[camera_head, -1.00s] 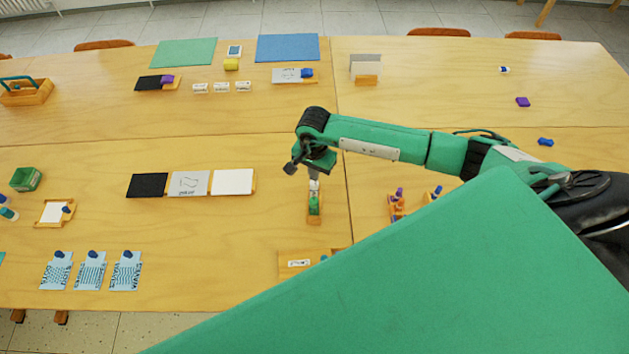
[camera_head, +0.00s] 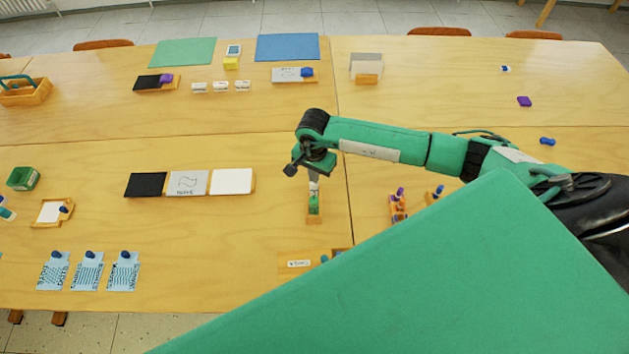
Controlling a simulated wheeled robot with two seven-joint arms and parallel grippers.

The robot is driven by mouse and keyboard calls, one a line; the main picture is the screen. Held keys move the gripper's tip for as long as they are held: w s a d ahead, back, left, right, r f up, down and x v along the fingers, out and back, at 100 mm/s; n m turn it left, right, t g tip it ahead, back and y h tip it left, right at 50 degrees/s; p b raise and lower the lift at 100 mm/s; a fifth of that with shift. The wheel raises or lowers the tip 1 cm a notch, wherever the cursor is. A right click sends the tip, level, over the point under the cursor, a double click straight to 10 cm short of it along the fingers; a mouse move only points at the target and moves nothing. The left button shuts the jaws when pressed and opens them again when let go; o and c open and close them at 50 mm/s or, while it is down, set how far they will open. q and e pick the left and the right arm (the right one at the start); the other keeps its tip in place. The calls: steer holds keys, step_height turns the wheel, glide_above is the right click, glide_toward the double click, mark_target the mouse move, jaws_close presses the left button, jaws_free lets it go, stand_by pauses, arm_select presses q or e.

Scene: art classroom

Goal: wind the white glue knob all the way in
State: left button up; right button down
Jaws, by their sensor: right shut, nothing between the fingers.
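A green glue stick (camera_head: 314,204) stands in a small wooden holder (camera_head: 314,220) near the middle of the table. A small whitish part shows at its top, right under my right gripper (camera_head: 314,180). I cannot tell how much of it is the white knob and how much is fingertip. My right gripper points down over the glue stick from above, shut with nothing between its fingers. Whether it touches the knob is too small to tell. My left gripper is not in view.
A row of black, grey and white cards (camera_head: 189,184) lies left of the glue. Small wooden racks (camera_head: 398,208) with purple and blue pieces stand to its right. A wooden block with a white label (camera_head: 298,263) lies in front. The lower right is covered. Bare table lies behind the cards.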

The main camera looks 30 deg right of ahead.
steer(key=shift+f, duration=0.25)
steer(key=shift+r, duration=0.3)
steer(key=shift+r, duration=0.3)
steer(key=shift+c, duration=2)
jaws_free()
